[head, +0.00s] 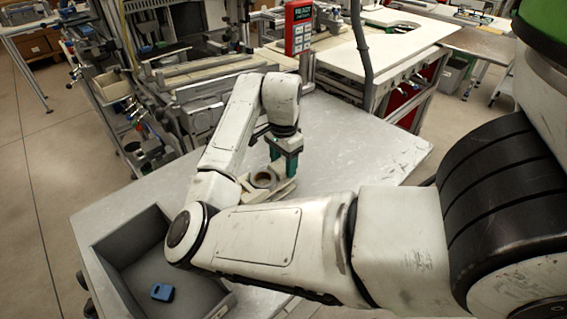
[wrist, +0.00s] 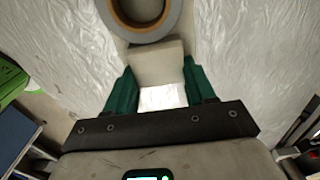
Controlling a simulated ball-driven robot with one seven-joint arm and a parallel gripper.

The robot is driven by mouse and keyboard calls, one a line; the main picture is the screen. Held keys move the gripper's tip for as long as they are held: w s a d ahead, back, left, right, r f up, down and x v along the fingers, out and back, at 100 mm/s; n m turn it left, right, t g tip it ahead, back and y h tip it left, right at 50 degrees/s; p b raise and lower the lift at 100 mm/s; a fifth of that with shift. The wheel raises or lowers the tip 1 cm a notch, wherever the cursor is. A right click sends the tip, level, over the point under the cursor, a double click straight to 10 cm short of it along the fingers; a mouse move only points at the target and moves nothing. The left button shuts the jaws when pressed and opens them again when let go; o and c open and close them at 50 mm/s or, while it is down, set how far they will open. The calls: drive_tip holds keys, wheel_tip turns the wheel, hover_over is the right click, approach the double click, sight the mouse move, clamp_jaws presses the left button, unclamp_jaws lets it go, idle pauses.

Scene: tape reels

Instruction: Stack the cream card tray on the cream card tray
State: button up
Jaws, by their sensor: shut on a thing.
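My gripper (head: 286,168) reaches down over the table, and its teal fingers also show in the wrist view (wrist: 159,80). They are shut on the end of a cream card tray (wrist: 157,63), which lies between them. In the head view, cream tray parts (head: 284,190) show beneath and beside the fingers. A tape reel (head: 262,180) with a tan core sits at the tray; it also shows at the top of the wrist view (wrist: 142,28). My arm hides part of this spot, so I cannot tell the two cream trays apart or whether they touch.
The pale worktop (head: 345,150) is clear to the right of and behind the gripper. A grey open bin (head: 113,270) at the front left holds a small blue object (head: 162,292). A red-faced device (head: 299,30) stands at the back edge, with cluttered benches beyond.

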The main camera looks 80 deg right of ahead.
drive_tip(key=shift+f, duration=0.4)
drive_tip(key=o, duration=1.2)
drive_tip(key=shift+c, duration=0.2)
wheel_tip(320, 180, up, 12)
drive_tip(key=shift+p, duration=0.3)
drive_tip(key=shift+r, duration=0.2)
